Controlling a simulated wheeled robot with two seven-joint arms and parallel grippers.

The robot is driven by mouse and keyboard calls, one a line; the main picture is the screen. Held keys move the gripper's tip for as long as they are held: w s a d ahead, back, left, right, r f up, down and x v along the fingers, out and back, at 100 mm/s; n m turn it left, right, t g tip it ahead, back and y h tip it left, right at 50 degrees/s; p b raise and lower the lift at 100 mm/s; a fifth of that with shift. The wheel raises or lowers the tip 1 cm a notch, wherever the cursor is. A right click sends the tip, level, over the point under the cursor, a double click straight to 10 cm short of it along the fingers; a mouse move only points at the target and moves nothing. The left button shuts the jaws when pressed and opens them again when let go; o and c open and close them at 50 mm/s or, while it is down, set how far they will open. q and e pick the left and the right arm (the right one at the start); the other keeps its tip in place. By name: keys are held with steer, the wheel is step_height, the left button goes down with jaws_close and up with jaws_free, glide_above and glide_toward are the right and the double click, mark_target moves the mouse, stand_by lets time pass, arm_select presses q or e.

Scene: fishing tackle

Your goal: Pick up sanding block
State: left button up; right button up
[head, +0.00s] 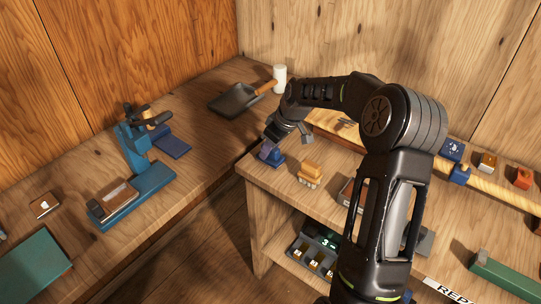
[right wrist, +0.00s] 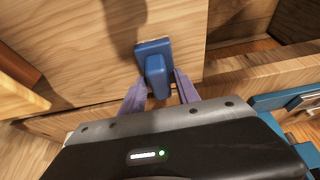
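A blue block with a flat base and a raised grip, which looks like the sanding block (head: 275,159), sits at the near left corner of the right-hand bench. It also shows in the right wrist view (right wrist: 157,70). My right gripper (head: 268,148) reaches down over it from above. In the right wrist view its purple fingers (right wrist: 159,84) stand apart on either side of the raised grip, with small gaps visible, so it looks open. Part of the block is hidden behind the fingers. My left gripper is not in view.
An orange-and-white brush (head: 311,174) stands close to the right of the block. A dustpan (head: 236,99) and a white cylinder (head: 280,78) are farther back. A blue vise-like stand (head: 140,176) is on the left bench. A shelf below holds a dark tray (head: 312,258).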

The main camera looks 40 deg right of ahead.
jaws_close()
stand_by(0.5)
step_height(320, 180, up, 10)
steer(key=shift+r+b, duration=0.1)
steer(key=shift+b, duration=0.5)
steer(key=shift+c, duration=2)
jaws_free()
jaws_close()
